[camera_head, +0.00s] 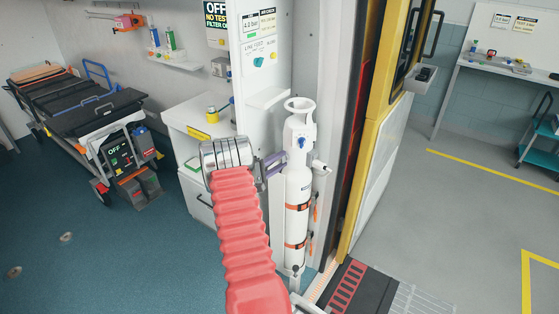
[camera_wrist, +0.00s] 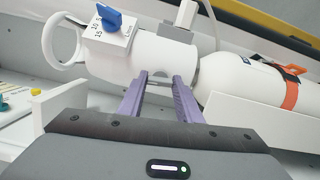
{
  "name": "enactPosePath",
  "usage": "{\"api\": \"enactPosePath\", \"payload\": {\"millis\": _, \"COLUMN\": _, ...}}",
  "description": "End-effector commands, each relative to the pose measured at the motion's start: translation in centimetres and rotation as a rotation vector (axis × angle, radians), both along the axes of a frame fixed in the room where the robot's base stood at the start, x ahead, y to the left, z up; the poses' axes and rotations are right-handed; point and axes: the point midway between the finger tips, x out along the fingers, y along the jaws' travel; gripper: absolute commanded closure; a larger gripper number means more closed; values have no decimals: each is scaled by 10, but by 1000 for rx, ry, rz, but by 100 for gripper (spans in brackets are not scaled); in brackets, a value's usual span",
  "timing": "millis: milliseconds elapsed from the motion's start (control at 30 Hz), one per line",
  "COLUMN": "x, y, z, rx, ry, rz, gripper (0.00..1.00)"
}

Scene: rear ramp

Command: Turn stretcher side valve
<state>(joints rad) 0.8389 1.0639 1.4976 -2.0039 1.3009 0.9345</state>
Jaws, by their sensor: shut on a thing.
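A white gas cylinder (camera_head: 298,195) stands upright by the white cabinet wall, with a ring handle on top and orange straps. Its blue knob (camera_head: 301,143) sits on the valve head. In the wrist view the blue knob (camera_wrist: 116,20) shows beside a numbered scale. My gripper (camera_head: 281,161) reaches the cylinder from the left, below the blue knob. In the wrist view its two purple fingers (camera_wrist: 160,80) are shut on the cylinder neck (camera_wrist: 189,72), between the valve head and the bottle; the contact is partly hidden.
A stretcher (camera_head: 90,112) with an "OFF" panel stands at the far left. A white cabinet (camera_head: 197,118) is behind my arm. A yellow door frame (camera_head: 378,130) stands right of the cylinder, and a ramp (camera_head: 352,290) lies below. The blue floor at left is mostly clear.

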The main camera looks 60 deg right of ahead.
Motion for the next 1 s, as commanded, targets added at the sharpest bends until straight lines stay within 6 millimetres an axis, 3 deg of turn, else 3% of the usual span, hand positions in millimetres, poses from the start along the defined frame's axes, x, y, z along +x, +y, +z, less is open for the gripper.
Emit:
{"api": "enactPosePath", "payload": {"millis": 300, "x": 3, "y": -1, "z": 4, "rx": -44, "ry": -114, "rz": 6, "gripper": 91}}
{"api": "enactPosePath", "payload": {"millis": 733, "x": 4, "y": -1, "z": 5, "rx": -50, "ry": -127, "rz": 8, "gripper": 91}}
{"api": "enactPosePath", "payload": {"millis": 767, "x": 4, "y": -1, "z": 5, "rx": -50, "ry": -127, "rz": 8, "gripper": 68}}
{"api": "enactPosePath", "payload": {"millis": 1000, "x": 2, "y": -1, "z": 3, "rx": -47, "ry": -125, "rz": 4, "gripper": 51}}
